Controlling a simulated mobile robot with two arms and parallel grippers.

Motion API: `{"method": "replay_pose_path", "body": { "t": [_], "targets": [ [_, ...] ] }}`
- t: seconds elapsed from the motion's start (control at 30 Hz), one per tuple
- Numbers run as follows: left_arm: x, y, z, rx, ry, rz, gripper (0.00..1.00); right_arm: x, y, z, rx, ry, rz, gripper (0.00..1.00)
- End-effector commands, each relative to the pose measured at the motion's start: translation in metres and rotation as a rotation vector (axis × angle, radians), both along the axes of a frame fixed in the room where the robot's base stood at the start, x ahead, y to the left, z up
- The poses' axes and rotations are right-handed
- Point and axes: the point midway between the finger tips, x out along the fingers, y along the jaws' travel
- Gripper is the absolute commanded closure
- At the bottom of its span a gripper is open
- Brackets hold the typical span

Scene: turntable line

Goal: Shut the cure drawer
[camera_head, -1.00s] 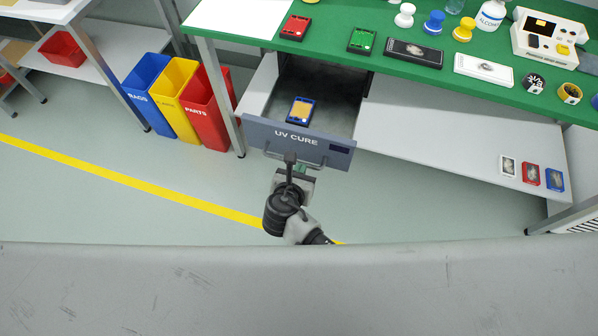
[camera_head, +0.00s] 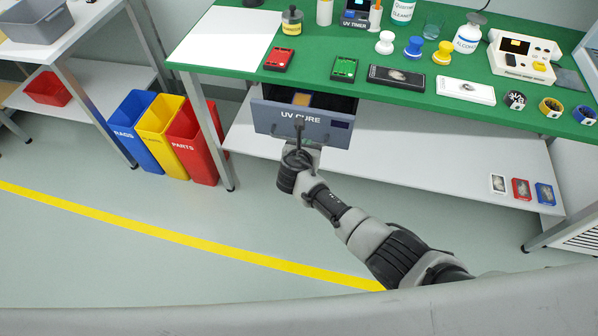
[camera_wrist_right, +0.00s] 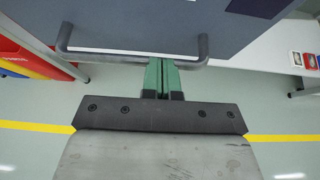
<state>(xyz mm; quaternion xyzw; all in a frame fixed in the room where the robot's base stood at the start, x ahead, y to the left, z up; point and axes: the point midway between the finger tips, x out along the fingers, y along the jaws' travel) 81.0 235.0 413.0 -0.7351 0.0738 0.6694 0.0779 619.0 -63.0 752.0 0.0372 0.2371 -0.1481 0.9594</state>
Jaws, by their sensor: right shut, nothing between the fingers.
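The cure drawer (camera_head: 270,120), with a grey-blue front marked UV CURE, hangs under the green bench top. It stands partly open, with a strip of its dark inside showing. A blue-framed, orange piece (camera_head: 302,99) lies inside, partly hidden by the front. My right gripper (camera_head: 299,128) is at the middle of the drawer front, its fingers together and empty. In the right wrist view the green fingers (camera_wrist_right: 164,66) are at the dark bar handle (camera_wrist_right: 130,57) of the drawer front; I cannot tell whether they touch. My left gripper is not in view.
The green bench top (camera_head: 225,85) holds a red device (camera_head: 279,58), a green device (camera_head: 344,69), bottles and stampers. Blue, yellow and red bins (camera_head: 195,150) stand left of the drawer. A lower shelf (camera_head: 420,165) runs beneath. The floor in front is clear.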

Motion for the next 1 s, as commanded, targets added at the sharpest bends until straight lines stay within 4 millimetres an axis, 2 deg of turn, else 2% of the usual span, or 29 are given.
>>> {"method": "replay_pose_path", "body": {
  "t": [0.03,0.2,0.4,0.63,1.0],
  "targets": [
    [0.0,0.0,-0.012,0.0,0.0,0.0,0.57,0.014,-0.005,-0.005,-0.002,-0.002,-0.003,1.0],
    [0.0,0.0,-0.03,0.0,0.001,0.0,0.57,0.048,-0.016,-0.005,-0.001,-0.002,-0.001,1.0],
    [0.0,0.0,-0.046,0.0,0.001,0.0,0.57,0.074,-0.025,-0.004,-0.002,0.001,-0.001,1.0],
    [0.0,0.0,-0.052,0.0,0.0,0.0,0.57,0.088,-0.029,-0.002,-0.001,0.001,0.0,1.0],
    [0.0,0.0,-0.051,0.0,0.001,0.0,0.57,0.092,-0.03,0.003,-0.002,-0.007,0.001,1.0]
  ]
}}
